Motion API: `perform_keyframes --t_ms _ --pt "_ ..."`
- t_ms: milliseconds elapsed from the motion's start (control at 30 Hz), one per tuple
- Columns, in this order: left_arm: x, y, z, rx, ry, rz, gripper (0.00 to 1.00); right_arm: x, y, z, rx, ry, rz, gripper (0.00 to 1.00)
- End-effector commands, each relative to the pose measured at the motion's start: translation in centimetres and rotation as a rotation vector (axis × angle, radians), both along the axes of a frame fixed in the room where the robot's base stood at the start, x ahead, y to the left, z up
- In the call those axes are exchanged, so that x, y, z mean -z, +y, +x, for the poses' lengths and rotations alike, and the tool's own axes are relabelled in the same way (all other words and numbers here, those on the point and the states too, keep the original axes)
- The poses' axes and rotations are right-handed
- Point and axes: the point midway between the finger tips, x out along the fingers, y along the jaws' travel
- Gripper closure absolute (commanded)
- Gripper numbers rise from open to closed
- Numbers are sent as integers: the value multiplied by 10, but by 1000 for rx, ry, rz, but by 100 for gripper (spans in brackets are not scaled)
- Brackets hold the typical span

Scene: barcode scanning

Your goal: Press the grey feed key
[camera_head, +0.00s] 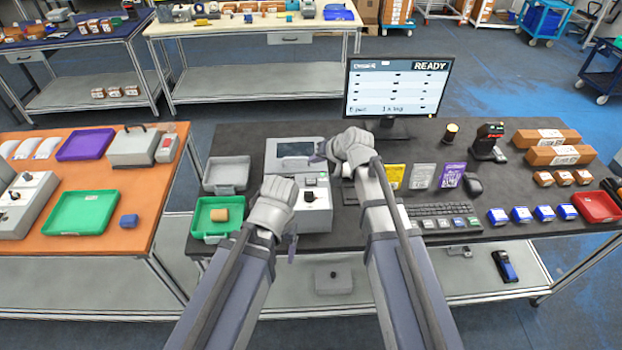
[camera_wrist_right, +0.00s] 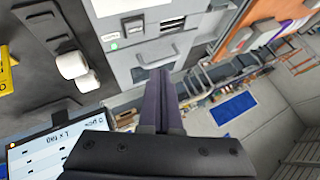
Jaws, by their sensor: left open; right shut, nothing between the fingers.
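A light grey machine (camera_head: 316,216) stands at the left of the dark table, with a dark screen (camera_head: 296,149) on its rear part and a dark knob-like part (camera_head: 309,196) in front. In the right wrist view, a grey housing (camera_wrist_right: 190,48) shows a handle, dark slots and a small light key-like part (camera_wrist_right: 134,27). I cannot tell whether this is the grey feed key. My right gripper (camera_head: 319,153) is shut and empty beside the screen; its fingers (camera_wrist_right: 160,78) point at the housing near the handle. My left gripper (camera_head: 291,245) is open, lower, at the table's front edge.
A monitor (camera_head: 398,91) reading READY stands behind my right arm. A green tray (camera_head: 204,233) holds a tan block, left of the machine. A keyboard (camera_head: 442,210), several blue-and-white boxes and a red tray (camera_head: 597,206) lie to the right.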

Motion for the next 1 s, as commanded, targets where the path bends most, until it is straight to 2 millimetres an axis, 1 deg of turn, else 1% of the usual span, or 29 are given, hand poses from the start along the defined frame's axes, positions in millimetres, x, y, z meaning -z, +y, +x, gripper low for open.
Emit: perform_keyframes --t_ms 33,167,600,767,867,1000 --pt "0 0 0 0 0 0 24 -3 3 8 7 -13 15 100" --pt "0 0 0 0 0 0 24 -8 7 16 18 -34 41 100" --pt "1 0 0 0 0 0 24 -7 8 16 19 -37 45 100" --pt "9 0 0 2 0 0 24 1 8 16 19 -37 44 100" --pt "18 0 0 3 0 1 24 9 8 16 19 -37 44 100" --pt "35 0 0 7 0 1 24 26 8 16 19 -37 44 100"
